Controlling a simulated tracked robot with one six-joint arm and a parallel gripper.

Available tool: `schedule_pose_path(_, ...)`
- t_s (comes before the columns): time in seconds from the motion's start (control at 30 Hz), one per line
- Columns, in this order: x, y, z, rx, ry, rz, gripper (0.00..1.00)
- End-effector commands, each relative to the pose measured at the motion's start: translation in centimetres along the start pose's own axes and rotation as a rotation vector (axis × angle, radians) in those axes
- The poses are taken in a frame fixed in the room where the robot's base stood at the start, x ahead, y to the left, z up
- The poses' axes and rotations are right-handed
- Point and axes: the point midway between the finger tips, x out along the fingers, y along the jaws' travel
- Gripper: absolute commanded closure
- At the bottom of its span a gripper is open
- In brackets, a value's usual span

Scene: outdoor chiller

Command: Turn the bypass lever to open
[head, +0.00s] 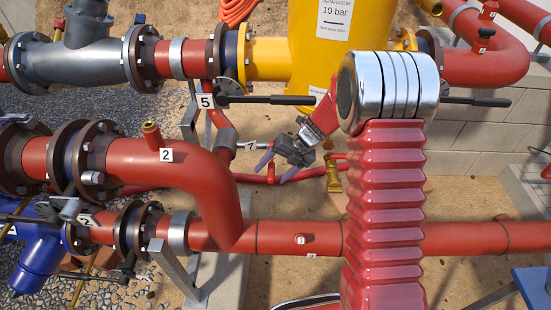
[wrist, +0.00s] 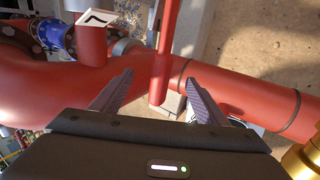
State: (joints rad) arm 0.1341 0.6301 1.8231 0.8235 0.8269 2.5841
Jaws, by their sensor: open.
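Several black-handled levers show in the head view, and I cannot tell which is the bypass lever. One lever (head: 270,100) lies level beside tag 5, by the red-to-yellow pipe joint. Another handle (head: 475,101) shows to the right of my arm. A third lever (head: 95,275) is at the lower left, by a flanged red pipe. My gripper (head: 274,172) is open, below the tag 5 lever and close to tag 7 (head: 251,146).
A thick red elbow pipe (head: 215,185) stands left of my gripper. A long red pipe (head: 290,237) runs across below it. A yellow tank (head: 335,50) stands behind. A brass fitting (head: 333,178) is just right of my gripper. Bare sandy ground shows between the pipes.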

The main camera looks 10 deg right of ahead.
Motion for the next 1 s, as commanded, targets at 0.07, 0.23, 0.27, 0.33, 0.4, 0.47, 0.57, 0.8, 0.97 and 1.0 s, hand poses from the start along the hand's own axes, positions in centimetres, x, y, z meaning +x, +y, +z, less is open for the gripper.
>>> schedule_pose_path(0.07,0.0,0.0,0.0,0.0,0.0,0.0,0.32)
schedule_pose_path(0.23,-0.4,0.0,0.0,0.0,-0.001,0.0,0.32)
schedule_pose_path(0.27,-0.6,0.0,0.0,-0.001,-0.001,0.0,0.32)
schedule_pose_path(0.33,-1.2,0.0,0.1,-0.001,-0.002,0.0,0.32)
schedule_pose_path(0.4,-1.8,0.0,0.1,-0.001,-0.002,0.0,0.32)
schedule_pose_path(0.47,-2.3,0.0,0.0,0.0,-0.001,0.0,0.32)
schedule_pose_path(0.57,-3.1,0.0,0.1,0.0,-0.002,0.0,0.32)
schedule_pose_path(0.8,-5.1,0.0,0.0,-0.001,-0.002,0.0,0.32)
schedule_pose_path(0.97,-6.4,0.0,0.0,0.0,-0.001,0.0,0.32)
schedule_pose_path(1.0,-6.7,0.0,0.0,0.001,-0.001,0.0,0.32)
